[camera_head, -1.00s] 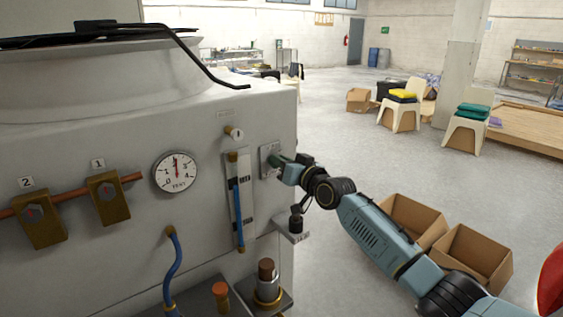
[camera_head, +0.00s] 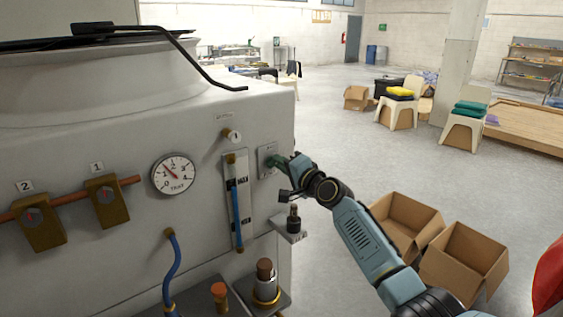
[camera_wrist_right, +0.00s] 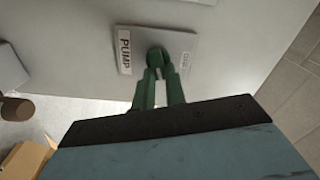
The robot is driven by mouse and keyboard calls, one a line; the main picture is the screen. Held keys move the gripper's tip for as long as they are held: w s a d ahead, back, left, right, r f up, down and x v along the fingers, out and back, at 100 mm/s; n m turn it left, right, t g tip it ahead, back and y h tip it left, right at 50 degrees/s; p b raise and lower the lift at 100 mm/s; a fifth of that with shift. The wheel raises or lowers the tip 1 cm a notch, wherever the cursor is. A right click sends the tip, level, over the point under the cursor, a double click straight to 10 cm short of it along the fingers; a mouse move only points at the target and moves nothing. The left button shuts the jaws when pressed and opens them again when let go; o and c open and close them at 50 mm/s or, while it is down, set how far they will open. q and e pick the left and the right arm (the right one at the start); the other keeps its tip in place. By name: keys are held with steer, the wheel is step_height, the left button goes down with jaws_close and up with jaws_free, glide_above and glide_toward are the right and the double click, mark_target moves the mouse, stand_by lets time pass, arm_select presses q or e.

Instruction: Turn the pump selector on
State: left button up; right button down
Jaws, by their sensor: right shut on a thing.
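The pump selector is a small knob (camera_wrist_right: 156,54) on a grey plate (camera_wrist_right: 192,44) with a "PUMP" label, in the right wrist view. The plate (camera_head: 265,152) also shows on the machine's front near its right edge in the head view. My right gripper (camera_head: 279,163) reaches it from the right. In the right wrist view its green fingers (camera_wrist_right: 160,74) are shut on the knob, which they partly cover. I cannot read the smaller label at the plate's other side. My left gripper is not in view.
A round gauge (camera_head: 174,173) and a flow tube (camera_head: 237,200) are left of the selector. A small bracket with a black fitting (camera_head: 293,219) sticks out below my right gripper. Open cardboard boxes (camera_head: 463,262) stand on the floor at right.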

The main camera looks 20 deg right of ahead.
steer(key=shift+f+m+p, duration=0.15)
steer(key=shift+m+p, duration=0.1)
steer(key=shift+m, duration=0.7)
steer(key=shift+f+m+p, duration=0.1)
steer(key=shift+m+p, duration=0.1)
steer(key=shift+m, duration=0.75)
steer(key=c, duration=1.4)
jaws_free()
steer(key=shift+c, duration=0.2)
steer(key=shift+s, duration=0.1)
steer(key=p+v, duration=0.2)
steer(key=v, duration=1.1)
steer(key=shift+s, duration=0.1)
